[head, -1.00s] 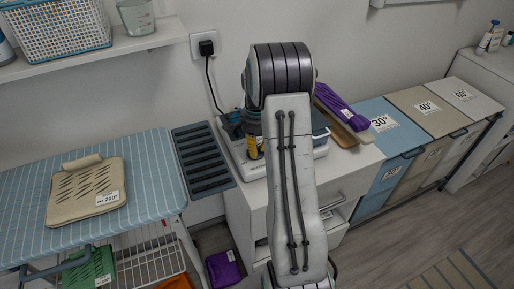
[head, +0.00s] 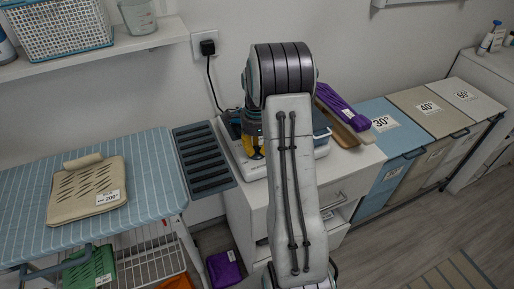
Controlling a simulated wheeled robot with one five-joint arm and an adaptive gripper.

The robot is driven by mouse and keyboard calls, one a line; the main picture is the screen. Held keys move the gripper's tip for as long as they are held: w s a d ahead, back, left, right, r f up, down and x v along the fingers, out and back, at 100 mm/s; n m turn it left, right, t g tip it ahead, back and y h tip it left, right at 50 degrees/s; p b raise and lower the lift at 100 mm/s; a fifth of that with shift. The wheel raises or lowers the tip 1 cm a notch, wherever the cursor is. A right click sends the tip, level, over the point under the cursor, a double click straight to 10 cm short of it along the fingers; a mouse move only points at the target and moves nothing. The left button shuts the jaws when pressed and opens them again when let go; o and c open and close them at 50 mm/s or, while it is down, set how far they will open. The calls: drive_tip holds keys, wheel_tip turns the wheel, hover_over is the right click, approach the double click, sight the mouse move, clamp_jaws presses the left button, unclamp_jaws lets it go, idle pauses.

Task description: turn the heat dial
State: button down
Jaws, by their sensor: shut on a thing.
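A blue and white appliance, which looks like an iron station (head: 322,146), stands on the white cabinet behind my arm. My arm hides most of it, and I cannot make out the heat dial. My gripper (head: 255,150) shows only in part at the left edge of my arm, with a yellow and dark part over the station's left side. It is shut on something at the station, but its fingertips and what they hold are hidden.
A striped ironing board (head: 150,170) with a beige pad (head: 88,192) is at left. A purple bundle (head: 340,105) lies behind right. Labelled bins (head: 400,150) stand at right.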

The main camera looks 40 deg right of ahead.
drive_tip(key=shift+f, duration=0.1)
idle(0.3)
drive_tip(key=c, duration=1)
unclamp_jaws()
drive_tip(key=shift+c, duration=0.2)
wheel_tip(320, 180, up, 12)
